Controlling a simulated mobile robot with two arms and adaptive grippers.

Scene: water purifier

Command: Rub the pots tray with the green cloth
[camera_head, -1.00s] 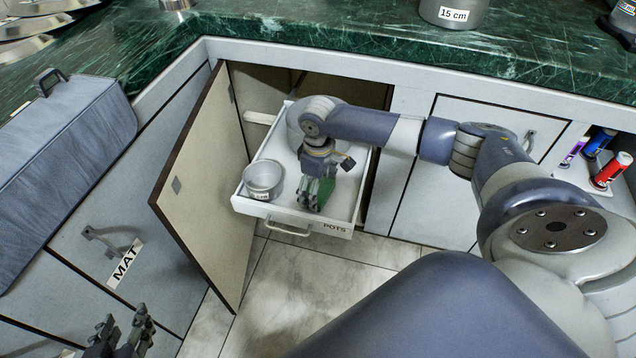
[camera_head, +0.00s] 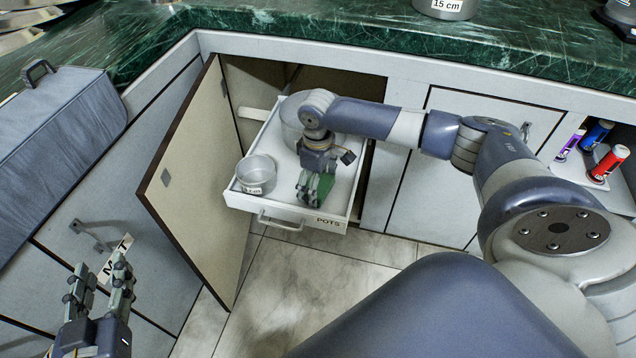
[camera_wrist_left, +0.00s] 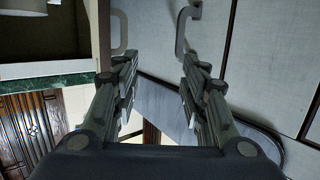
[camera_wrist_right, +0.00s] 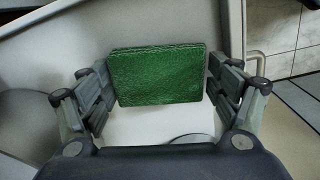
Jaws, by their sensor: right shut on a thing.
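The pots tray (camera_head: 340,203) is a white pulled-out drawer labelled POTS below the counter. My right gripper (camera_head: 313,198) is inside it, near its front, pointing down. It is shut on the green cloth (camera_wrist_right: 157,75), a folded green pad between the fingers in the right wrist view; the cloth also shows partly in the head view (camera_head: 325,186). Whether the cloth touches the tray floor is hard to tell. A small pot (camera_head: 257,174) stands in the tray's left front, and a larger pot (camera_head: 292,118) is behind my right wrist. My left gripper (camera_head: 101,268) is open and empty at the lower left.
An open cabinet door (camera_head: 195,180) stands left of the tray. A drawer labelled MAT (camera_head: 116,258) and its handle are close to my left gripper. Coloured bottles (camera_head: 598,135) stand on a shelf at the right. The marble counter (camera_head: 330,50) runs behind.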

